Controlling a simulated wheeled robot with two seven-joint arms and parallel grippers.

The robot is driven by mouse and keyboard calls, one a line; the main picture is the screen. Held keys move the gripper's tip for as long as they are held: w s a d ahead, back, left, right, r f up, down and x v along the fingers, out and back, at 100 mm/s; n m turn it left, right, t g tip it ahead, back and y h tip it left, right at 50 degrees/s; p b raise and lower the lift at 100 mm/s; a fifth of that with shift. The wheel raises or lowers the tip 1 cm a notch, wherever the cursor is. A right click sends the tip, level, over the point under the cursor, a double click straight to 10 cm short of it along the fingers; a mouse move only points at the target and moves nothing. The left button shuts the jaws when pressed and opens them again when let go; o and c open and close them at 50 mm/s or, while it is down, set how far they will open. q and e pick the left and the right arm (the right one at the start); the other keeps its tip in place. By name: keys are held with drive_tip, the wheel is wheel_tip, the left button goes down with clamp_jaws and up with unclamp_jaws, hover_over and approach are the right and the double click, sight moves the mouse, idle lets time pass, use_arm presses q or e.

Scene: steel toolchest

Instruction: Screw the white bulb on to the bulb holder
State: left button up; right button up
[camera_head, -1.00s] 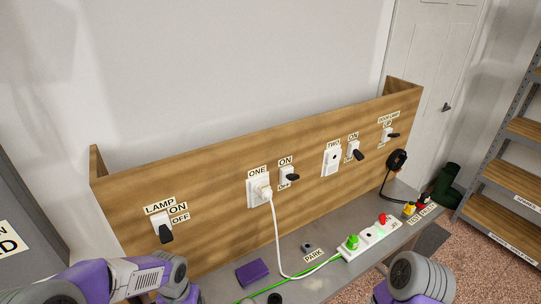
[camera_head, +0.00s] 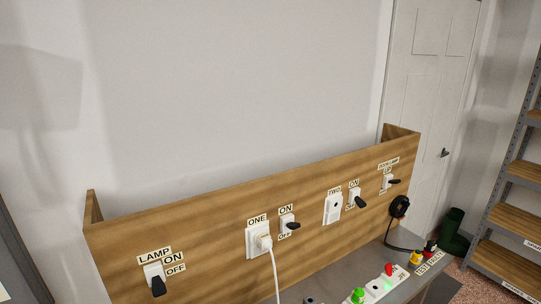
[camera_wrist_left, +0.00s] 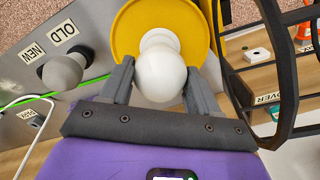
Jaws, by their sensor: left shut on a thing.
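The white bulb (camera_wrist_left: 161,76) is in the left wrist view, between the two grey fingers of my left gripper (camera_wrist_left: 161,88), which is shut on it. Behind the bulb is a round yellow dish (camera_wrist_left: 190,20), with a white round part (camera_wrist_left: 157,38) showing at its middle, just beyond the bulb. The bulb covers the holder, so I cannot tell how far it is seated. My right gripper is in neither current view.
A grey bulb-shaped thing (camera_wrist_left: 63,73) stands by the NEW and OLD labels at left. A black ring-shaped frame (camera_wrist_left: 278,75) is close on the right. The wooden panel (camera_head: 200,215) carries the LAMP switch (camera_head: 154,274) and sockets.

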use_arm(q)
drive_tip(key=m+p, duration=0.1)
drive_tip(key=m, duration=0.4)
drive_tip(key=o, duration=0.9)
drive_tip(key=shift+c, duration=0.2)
drive_tip(key=shift+r+p, duration=0.85)
drive_tip(key=shift+r, duration=2.95)
